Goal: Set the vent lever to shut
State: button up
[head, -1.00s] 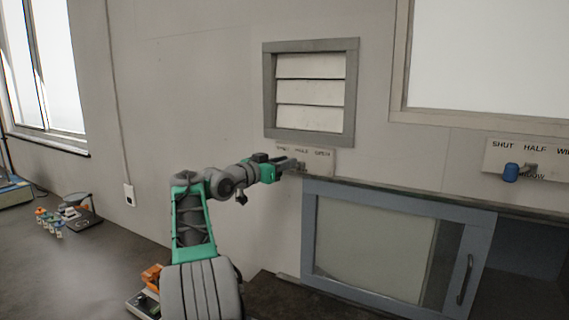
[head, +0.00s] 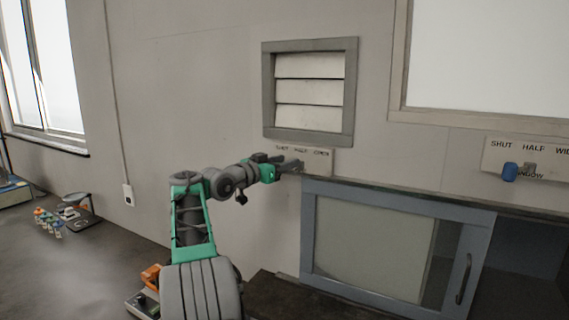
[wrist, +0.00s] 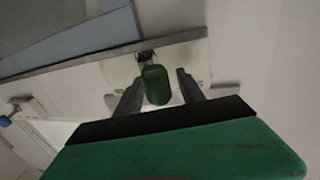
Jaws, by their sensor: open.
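The vent lever's plate (head: 320,156), lettered SHUT, HALF and OPEN, is on the wall just below the louvred vent (head: 309,92). My gripper (head: 298,165) is in front of the plate's left part and hides the lever in the head view. In the wrist view the lever's green knob (wrist: 155,86) shows between the two dark fingers of my gripper (wrist: 158,86). The fingers are open, with a gap visible on each side of the knob. I cannot tell exactly which label the lever points at. The vent's slats look nearly flat.
A blue-grey framed cabinet (head: 308,262) with a handle (head: 463,279) stands below the plate. The wall left of the vent is bare.

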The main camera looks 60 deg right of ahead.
jog(key=b+v, duration=0.3)
jog(key=v, duration=0.5)
jog(key=shift+d, duration=0.1)
